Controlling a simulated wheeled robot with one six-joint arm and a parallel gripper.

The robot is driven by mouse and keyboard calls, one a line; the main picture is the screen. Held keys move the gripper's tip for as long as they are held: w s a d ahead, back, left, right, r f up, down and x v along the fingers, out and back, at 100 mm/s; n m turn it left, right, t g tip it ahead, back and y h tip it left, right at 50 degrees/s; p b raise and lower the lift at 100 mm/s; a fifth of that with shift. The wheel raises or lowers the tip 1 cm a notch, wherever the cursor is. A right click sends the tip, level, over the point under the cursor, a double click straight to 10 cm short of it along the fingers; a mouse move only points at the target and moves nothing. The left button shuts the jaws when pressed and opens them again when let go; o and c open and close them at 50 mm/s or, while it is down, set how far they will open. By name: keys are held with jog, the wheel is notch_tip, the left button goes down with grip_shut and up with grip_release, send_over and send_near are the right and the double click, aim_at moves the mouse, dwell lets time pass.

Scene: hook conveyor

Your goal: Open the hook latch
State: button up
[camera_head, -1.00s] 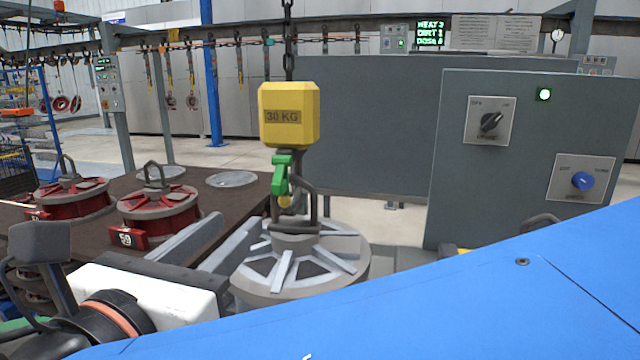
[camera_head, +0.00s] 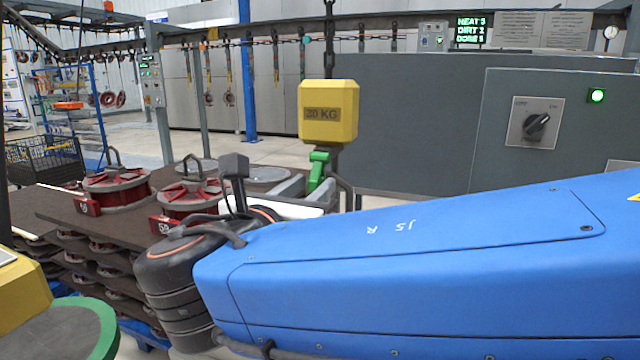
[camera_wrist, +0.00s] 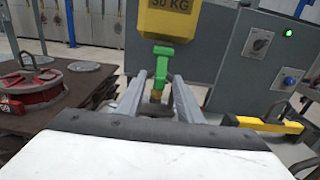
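The hook latch is a green lever (camera_head: 318,170) below a yellow 30 KG block (camera_head: 328,112) that hangs from a chain. In the wrist view the green latch (camera_wrist: 161,62) stands upright ahead, with a small yellow end below it. My gripper (camera_wrist: 158,82) is open. Its two grey fingers lie left and right of the latch's lower part in that view; I cannot tell whether they touch it. In the head view my gripper (camera_head: 300,190) is partly hidden by my arm. A dark hook bar (camera_head: 345,192) shows just right of the latch; its lower part is hidden.
Red and grey round parts (camera_head: 115,188) sit on a dark stacked rack (camera_head: 62,210) at left. A grey cabinet (camera_head: 500,165) with a knob stands at right. In the wrist view a yellow and black piece (camera_wrist: 262,124) lies low at right.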

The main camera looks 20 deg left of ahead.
aim_at(317, 175)
jog(key=shift+w+d, duration=0.1)
jog(key=shift+w, duration=1.05)
grip_shut()
